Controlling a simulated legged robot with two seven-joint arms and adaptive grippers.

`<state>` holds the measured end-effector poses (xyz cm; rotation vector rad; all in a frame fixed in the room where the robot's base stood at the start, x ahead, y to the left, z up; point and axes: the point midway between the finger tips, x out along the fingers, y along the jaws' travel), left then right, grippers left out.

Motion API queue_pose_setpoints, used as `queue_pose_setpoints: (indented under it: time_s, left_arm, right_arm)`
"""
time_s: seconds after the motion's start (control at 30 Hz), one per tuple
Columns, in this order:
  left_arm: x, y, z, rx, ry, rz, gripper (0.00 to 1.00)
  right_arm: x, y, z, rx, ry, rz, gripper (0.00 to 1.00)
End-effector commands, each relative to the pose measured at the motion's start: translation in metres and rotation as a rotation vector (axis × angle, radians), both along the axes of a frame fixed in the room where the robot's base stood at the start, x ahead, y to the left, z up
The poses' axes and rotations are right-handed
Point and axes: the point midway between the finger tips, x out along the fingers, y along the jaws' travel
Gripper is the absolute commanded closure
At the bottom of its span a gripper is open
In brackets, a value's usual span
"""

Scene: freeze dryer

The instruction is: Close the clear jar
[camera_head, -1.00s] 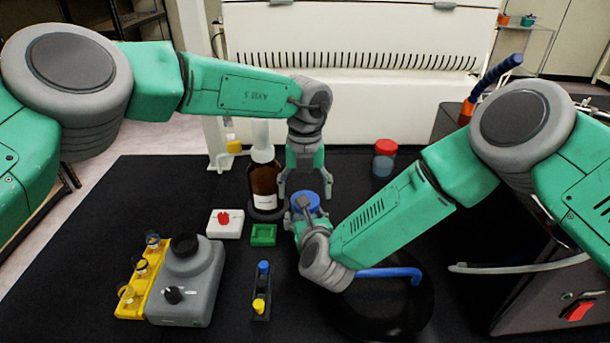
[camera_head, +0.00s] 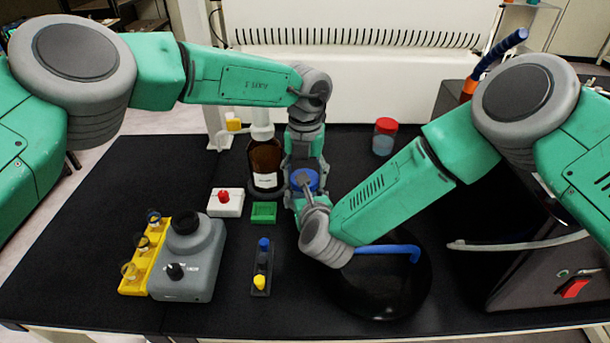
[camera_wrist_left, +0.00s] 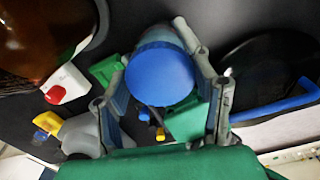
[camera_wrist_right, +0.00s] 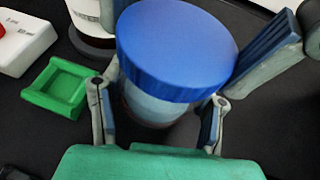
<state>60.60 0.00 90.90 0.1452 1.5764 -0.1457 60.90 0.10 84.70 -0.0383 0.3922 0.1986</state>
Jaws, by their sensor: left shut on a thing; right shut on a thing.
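The clear jar (camera_wrist_right: 150,108) stands upright with its blue lid (camera_wrist_right: 178,45) on top. The lid also shows in the head view (camera_head: 305,180) and the left wrist view (camera_wrist_left: 160,73). Whether the lid is fully tight cannot be told. My right gripper (camera_wrist_right: 158,110) is shut on the jar body below the lid. My left gripper (camera_head: 304,170) comes from behind and is shut on the blue lid, one finger on each side. The jar's base is hidden by my right gripper.
A brown bottle (camera_head: 265,162) stands close left of the jar. A green tray (camera_head: 264,212), a white box with a red knob (camera_head: 226,204) and a grey mixer (camera_head: 188,262) are left. A red-capped jar (camera_head: 384,137) is behind right. A round black object (camera_head: 385,290) lies in front.

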Motion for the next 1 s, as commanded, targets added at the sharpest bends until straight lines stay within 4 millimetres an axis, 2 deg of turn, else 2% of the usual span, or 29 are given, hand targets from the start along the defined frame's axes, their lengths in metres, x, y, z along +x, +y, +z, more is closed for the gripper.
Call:
queue_pose_setpoints:
  time_s: [0.23, 0.27, 0.4, 0.43, 0.5, 0.8, 1.0]
  left_arm:
    - [0.0, 0.0, -0.001, -0.007, 0.003, -0.496, 0.8]
    - [0.0, 0.0, -0.001, -0.006, 0.002, -0.54, 0.8]
    - [0.001, 0.001, -0.001, -0.004, 0.0, -0.538, 0.8]
    - [0.001, 0.001, -0.001, -0.004, 0.0, -0.537, 0.42]
    - [0.001, 0.001, -0.001, -0.004, 0.0, -0.537, 0.25]
    - [0.001, 0.0, 0.002, -0.005, -0.001, -0.536, 0.25]
    - [0.002, 0.001, 0.023, -0.006, -0.002, -0.535, 0.25]
  right_arm:
    - [0.0, -0.001, -0.001, -0.001, 0.002, -0.001, 1.0]
    - [0.0, -0.001, -0.001, -0.001, 0.002, -0.001, 1.0]
    - [0.0, -0.001, -0.001, -0.001, 0.002, -0.001, 1.0]
    - [0.0, -0.001, -0.001, -0.001, 0.002, -0.001, 1.0]
    - [0.0, -0.001, -0.001, -0.001, 0.002, -0.001, 1.0]
    - [0.0, -0.001, -0.001, -0.001, 0.002, -0.001, 1.0]
    - [0.0, -0.001, -0.001, -0.001, 0.002, -0.001, 1.0]
